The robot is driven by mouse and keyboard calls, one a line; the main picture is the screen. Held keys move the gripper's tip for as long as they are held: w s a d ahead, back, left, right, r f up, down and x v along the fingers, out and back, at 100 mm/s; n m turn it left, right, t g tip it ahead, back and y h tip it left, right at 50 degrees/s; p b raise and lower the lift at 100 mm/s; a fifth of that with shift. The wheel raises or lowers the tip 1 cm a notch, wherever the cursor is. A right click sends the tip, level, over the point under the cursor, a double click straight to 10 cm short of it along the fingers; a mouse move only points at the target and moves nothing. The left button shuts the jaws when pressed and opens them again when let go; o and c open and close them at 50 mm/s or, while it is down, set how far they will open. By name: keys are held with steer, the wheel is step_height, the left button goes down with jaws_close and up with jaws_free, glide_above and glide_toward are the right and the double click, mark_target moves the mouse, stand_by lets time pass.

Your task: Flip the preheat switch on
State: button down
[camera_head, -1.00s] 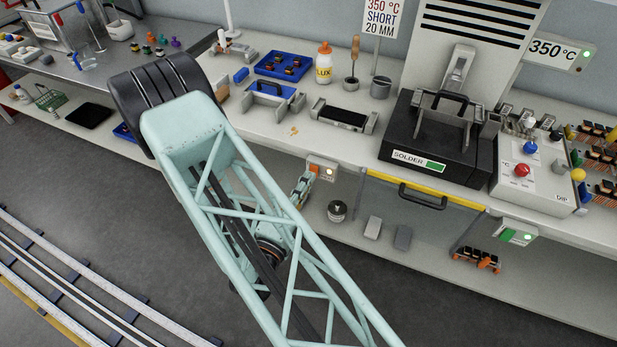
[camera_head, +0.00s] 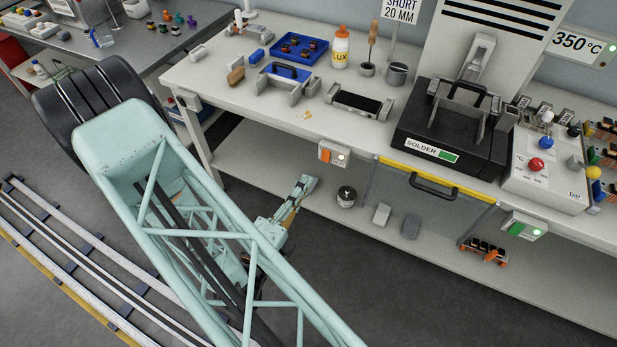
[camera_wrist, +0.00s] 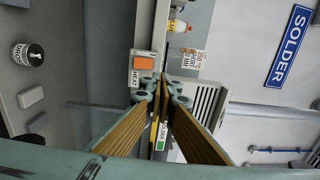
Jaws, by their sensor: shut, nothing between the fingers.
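The preheat switch is a small grey box with an orange rocker (camera_head: 326,156) on the bench's front edge, left of the yellow-edged glass front. The rocker's exact tilt is too small to tell.
A second box with a green rocker (camera_head: 519,228) sits right of the glass front (camera_head: 420,215). The black solder pot (camera_head: 450,150) stands above on the bench. A jar (camera_head: 346,196) and two grey blocks (camera_head: 382,214) lie on the lower shelf.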

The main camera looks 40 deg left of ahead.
steer(key=shift+s+d+r, duration=0.15)
steer(key=shift+s+d, duration=0.05)
steer(key=shift+s, duration=0.5)
steer(key=shift+w, duration=0.1)
